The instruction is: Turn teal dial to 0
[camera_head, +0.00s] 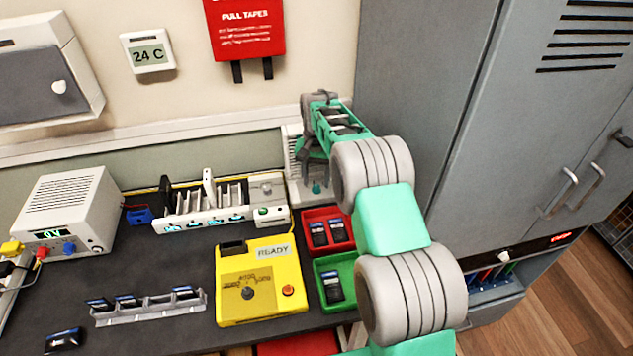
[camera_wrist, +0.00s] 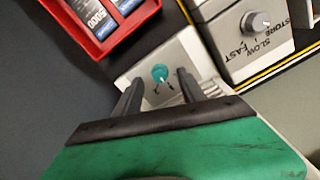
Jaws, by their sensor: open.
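The teal dial (camera_wrist: 160,73) is a small round knob on a light grey panel (camera_wrist: 130,82), with dark marks beside it; its setting is too small to read. In the head view the teal dial (camera_head: 316,187) shows low on a grey-white unit (camera_head: 295,150) at the back of the bench. My gripper (camera_wrist: 157,85) is open in the wrist view, with one dark finger on each side of the dial and no visible grip on it. In the head view my gripper (camera_head: 308,160) is beside that unit, partly hidden by my own arm.
A red tray (camera_head: 340,246) and a green tray (camera_head: 322,264) hold dark cells close by. A charger with a grey knob (camera_wrist: 258,22) stands next to the dial's panel. A yellow tester (camera_head: 232,305) is in front. A grey cabinet (camera_head: 420,70) rises at right.

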